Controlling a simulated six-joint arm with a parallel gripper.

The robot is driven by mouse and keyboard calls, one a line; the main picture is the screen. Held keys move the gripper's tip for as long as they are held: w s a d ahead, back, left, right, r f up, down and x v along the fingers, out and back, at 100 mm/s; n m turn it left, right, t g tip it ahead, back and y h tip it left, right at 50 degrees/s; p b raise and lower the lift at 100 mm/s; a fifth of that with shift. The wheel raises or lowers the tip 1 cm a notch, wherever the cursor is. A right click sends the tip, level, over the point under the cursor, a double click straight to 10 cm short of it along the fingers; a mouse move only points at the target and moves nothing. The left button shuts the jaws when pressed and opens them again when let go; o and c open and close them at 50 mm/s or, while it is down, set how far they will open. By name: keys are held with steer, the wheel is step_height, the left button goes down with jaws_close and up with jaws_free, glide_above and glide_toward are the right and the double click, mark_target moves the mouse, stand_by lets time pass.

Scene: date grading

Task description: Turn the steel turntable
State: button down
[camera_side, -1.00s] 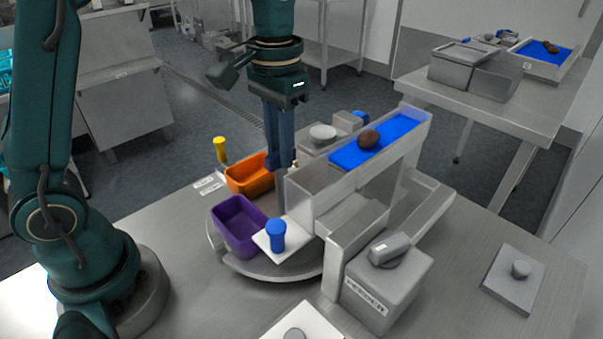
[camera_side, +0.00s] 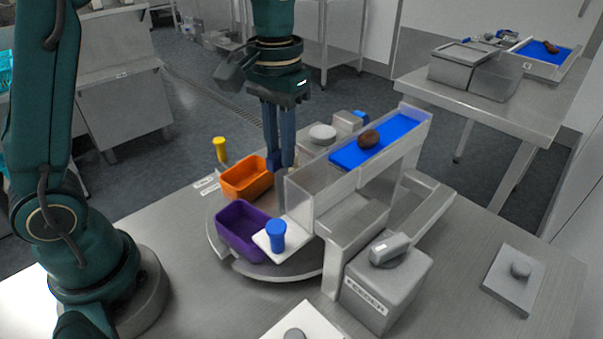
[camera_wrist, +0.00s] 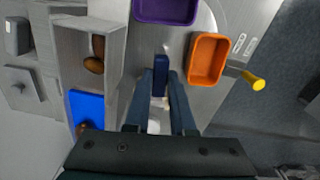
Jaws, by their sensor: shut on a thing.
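The round steel turntable (camera_side: 226,250) lies low on the bench and carries a purple bin (camera_side: 243,230) and an orange bin (camera_side: 246,178). Its rim shows in the wrist view (camera_wrist: 205,25), with the purple bin (camera_wrist: 167,8) at the top and the orange bin (camera_wrist: 207,60) right of my fingers. My gripper (camera_side: 282,163) points down just right of the orange bin. In the wrist view my gripper (camera_wrist: 160,95) has its fingers either side of a slim upright handle on the turntable. The fingers hide most of that grip.
A raised chute with a blue belt (camera_side: 398,130) and a brown date (camera_side: 368,139) stands close on the right. A blue knob (camera_side: 276,234) on a white plate is at the front, and a yellow knob (camera_side: 220,149) behind the orange bin. Bench is clear at front left.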

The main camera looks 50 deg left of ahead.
steer(key=shift+n, duration=4.1)
steer(key=shift+r+n, duration=0.1)
steer(key=shift+n, duration=3.9)
steer(key=c, duration=0.8)
jaws_free()
steer(key=shift+o, duration=0.2)
steer(key=shift+r, duration=2.5)
